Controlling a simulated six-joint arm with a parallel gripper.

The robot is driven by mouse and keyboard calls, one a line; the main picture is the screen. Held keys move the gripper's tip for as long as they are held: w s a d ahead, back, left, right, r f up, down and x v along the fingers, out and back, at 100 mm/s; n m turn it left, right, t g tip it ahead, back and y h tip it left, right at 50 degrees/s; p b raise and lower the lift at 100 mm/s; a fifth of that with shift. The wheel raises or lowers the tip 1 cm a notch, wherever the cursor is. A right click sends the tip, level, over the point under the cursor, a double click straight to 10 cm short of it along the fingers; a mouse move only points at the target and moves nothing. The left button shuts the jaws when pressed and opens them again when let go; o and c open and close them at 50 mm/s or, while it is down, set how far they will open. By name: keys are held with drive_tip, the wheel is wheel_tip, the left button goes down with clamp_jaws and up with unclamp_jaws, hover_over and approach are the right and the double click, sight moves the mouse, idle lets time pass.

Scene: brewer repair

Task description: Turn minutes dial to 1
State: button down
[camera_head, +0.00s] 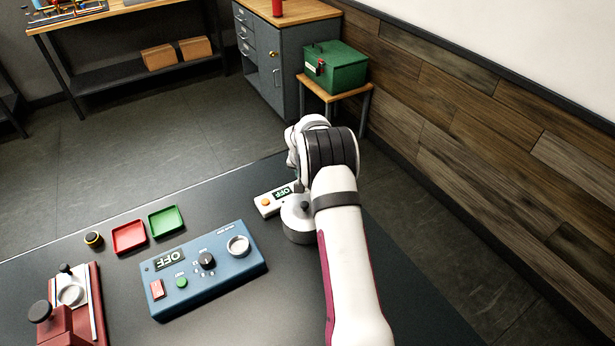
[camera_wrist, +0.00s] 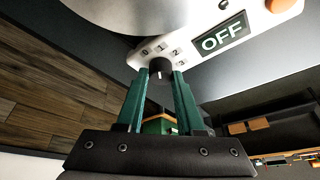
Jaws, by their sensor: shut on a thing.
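The minutes dial is a small black knob (camera_wrist: 160,66) on the white panel (camera_wrist: 205,45), with the marks 0, 1 and 2 printed around it. My gripper (camera_wrist: 163,78) has its two green fingers closed on either side of this knob, at their tips. The knob's pointer direction is not clear. The panel's display (camera_wrist: 222,38) reads OFF, and an orange button (camera_wrist: 278,5) sits beyond it. In the head view, the white panel (camera_head: 266,208) shows left of my arm, with the same OFF display and orange button. The dial and fingers are hidden there by my arm.
A round pale metal body (camera_head: 298,238) adjoins the panel, close to my arm. A blue control box (camera_head: 207,285) with its own OFF display and black knob stands left. Red (camera_head: 130,250) and green (camera_head: 182,233) trays and a red press (camera_head: 96,300) lie further left.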

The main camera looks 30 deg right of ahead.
drive_tip(key=shift+m, duration=0.6)
drive_tip(key=shift+h, duration=0.3)
drive_tip(key=c, duration=0.5)
unclamp_jaws()
drive_tip(key=shift+c, duration=0.2)
drive_tip(key=v, duration=1.5)
drive_tip(key=shift+w+r, duration=0.2)
drive_tip(key=shift+r, duration=0.25)
